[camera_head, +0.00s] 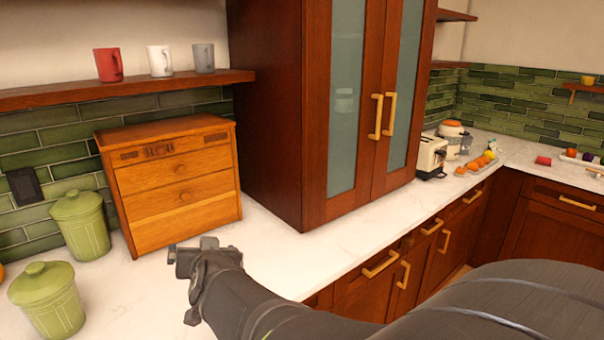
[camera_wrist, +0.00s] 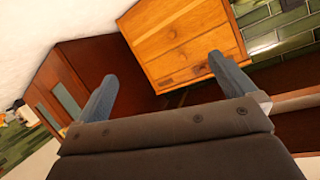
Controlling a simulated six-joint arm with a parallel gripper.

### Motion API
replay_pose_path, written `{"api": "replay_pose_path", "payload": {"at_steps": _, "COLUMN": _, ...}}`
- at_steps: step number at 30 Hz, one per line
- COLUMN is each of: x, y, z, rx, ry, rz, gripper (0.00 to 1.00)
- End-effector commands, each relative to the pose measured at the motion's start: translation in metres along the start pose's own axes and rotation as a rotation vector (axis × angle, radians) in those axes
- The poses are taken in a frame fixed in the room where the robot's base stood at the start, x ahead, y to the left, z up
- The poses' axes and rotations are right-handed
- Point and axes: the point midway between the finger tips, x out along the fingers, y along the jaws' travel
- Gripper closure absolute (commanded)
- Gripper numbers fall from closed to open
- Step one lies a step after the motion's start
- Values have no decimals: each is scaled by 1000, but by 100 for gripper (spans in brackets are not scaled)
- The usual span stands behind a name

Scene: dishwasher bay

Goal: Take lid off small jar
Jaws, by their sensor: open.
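Two green lidded jars stand on the white counter at the left of the head view. The front jar (camera_head: 50,308) is at the lower left, with its green lid (camera_head: 40,282) on. The back jar (camera_head: 86,232) stands beside the wooden box, also with its lid (camera_head: 77,204) on. I cannot tell surely which is the smaller. My gripper (camera_head: 190,258) is over the counter, to the right of both jars and apart from them. In the wrist view my gripper (camera_wrist: 165,78) has its two fingers spread wide with nothing between them. No jar shows in the wrist view.
A wooden bread box (camera_head: 175,185) stands behind my gripper and also shows in the wrist view (camera_wrist: 180,40). A tall cabinet (camera_head: 275,110) rises to the right of it. A shelf (camera_head: 120,90) with mugs hangs above. Counter between the jars and my gripper (camera_head: 130,285) is clear.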

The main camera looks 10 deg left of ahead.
Motion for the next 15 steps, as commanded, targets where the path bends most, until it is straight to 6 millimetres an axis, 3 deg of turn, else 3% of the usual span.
{"api": "replay_pose_path", "payload": {"at_steps": 5, "x": 24, "y": -38, "z": -15, "rx": -67, "ry": -74, "rz": -83, "gripper": 0}}
{"api": "replay_pose_path", "payload": {"at_steps": 9, "x": 53, "y": -97, "z": -32, "rx": -187, "ry": -196, "rz": -209, "gripper": 0}}
{"api": "replay_pose_path", "payload": {"at_steps": 15, "x": 80, "y": -178, "z": -49, "rx": -395, "ry": -371, "rz": -382, "gripper": 0}}
